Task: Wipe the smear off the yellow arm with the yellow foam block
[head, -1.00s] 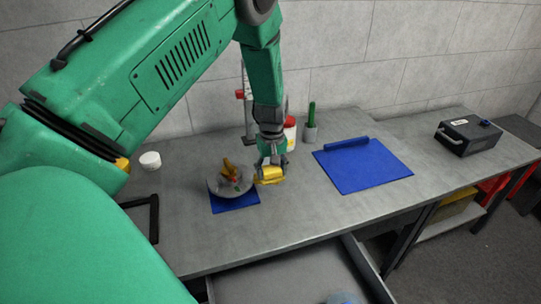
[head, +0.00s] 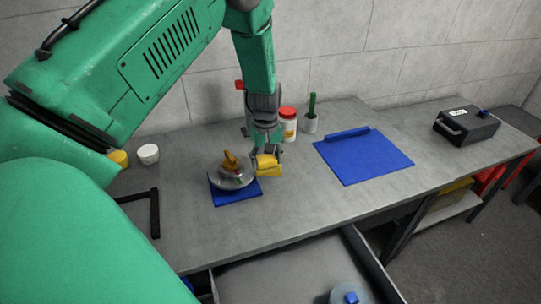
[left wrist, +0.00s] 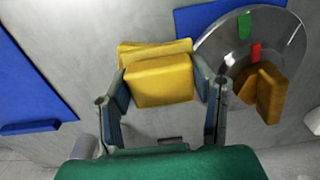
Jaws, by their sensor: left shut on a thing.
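My left gripper (head: 267,153) is shut on the yellow foam block (head: 268,167), just right of the round metal hub (head: 232,182). In the left wrist view the foam block (left wrist: 160,82) sits between the fingers, with a second yellow piece or layer behind it; I cannot tell which. The hub (left wrist: 222,48) carries a green arm (left wrist: 244,26), a red arm (left wrist: 256,52) and the yellow arm (left wrist: 270,92), which looks brownish orange. The foam appears apart from the yellow arm. I cannot make out the smear's edges. My right gripper is not in view.
The hub stands on a small blue mat (head: 236,196). A red-lidded jar (head: 288,125) and a green-handled pot (head: 310,118) stand behind. A white cup (head: 148,153) and yellow cylinder (head: 119,158) are left. A large blue mat (head: 365,160) lies right, a black case (head: 466,131) beyond.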

